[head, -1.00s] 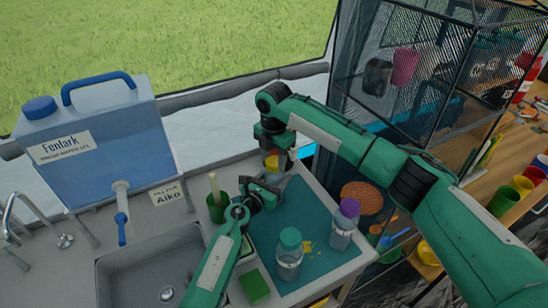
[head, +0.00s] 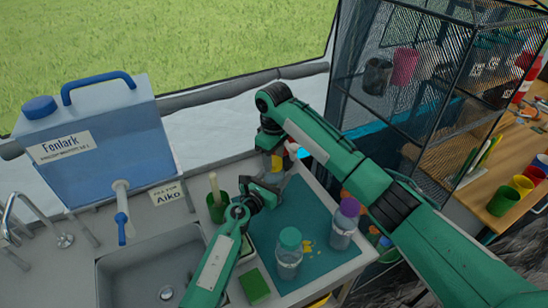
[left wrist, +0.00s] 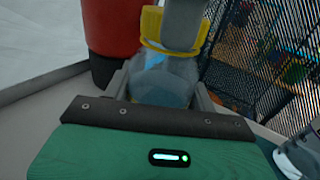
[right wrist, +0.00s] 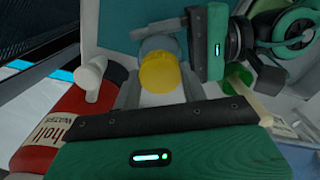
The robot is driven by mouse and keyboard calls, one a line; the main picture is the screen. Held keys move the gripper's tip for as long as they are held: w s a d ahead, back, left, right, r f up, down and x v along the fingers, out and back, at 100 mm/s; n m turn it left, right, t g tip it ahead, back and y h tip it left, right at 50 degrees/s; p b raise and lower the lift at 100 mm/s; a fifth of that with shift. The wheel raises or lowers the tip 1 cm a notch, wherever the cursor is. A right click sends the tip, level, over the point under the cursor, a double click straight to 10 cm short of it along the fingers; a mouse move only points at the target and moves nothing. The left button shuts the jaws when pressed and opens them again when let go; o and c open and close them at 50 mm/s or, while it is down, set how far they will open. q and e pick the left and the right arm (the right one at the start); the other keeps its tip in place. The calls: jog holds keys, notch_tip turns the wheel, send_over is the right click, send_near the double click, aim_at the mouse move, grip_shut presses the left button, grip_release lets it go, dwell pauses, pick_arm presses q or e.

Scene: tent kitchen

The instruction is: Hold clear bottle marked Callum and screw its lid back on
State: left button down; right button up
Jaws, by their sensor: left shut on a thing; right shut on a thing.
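The clear bottle (left wrist: 165,82) stands between the fingers of my left gripper (head: 268,190), which is shut on its body. Its name marking is not readable. A yellow lid (right wrist: 160,73) is at the bottle's mouth, between the fingers of my right gripper (head: 273,150), which is shut on it from above. The lid also shows in the head view (head: 277,163) and in the left wrist view (left wrist: 176,48). I cannot tell whether its thread has caught. Two other bottles, one with a teal lid (head: 289,255) and one with a purple lid (head: 344,224), stand on the teal mat (head: 310,205).
A red container (right wrist: 45,125) with a white label stands close behind the held bottle. A green cup (head: 216,208) and green sponge (head: 254,286) are left of the mat. The sink (head: 150,270) and blue water tank (head: 100,150) lie further left. A mesh rack (head: 420,100) stands right.

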jog(key=m, duration=0.3)
jog(key=shift+m, duration=0.3)
jog(key=m, duration=0.4)
jog(key=o, duration=1.1)
jog(key=shift+r, duration=2.25)
jog(key=shift+c, duration=0.5)
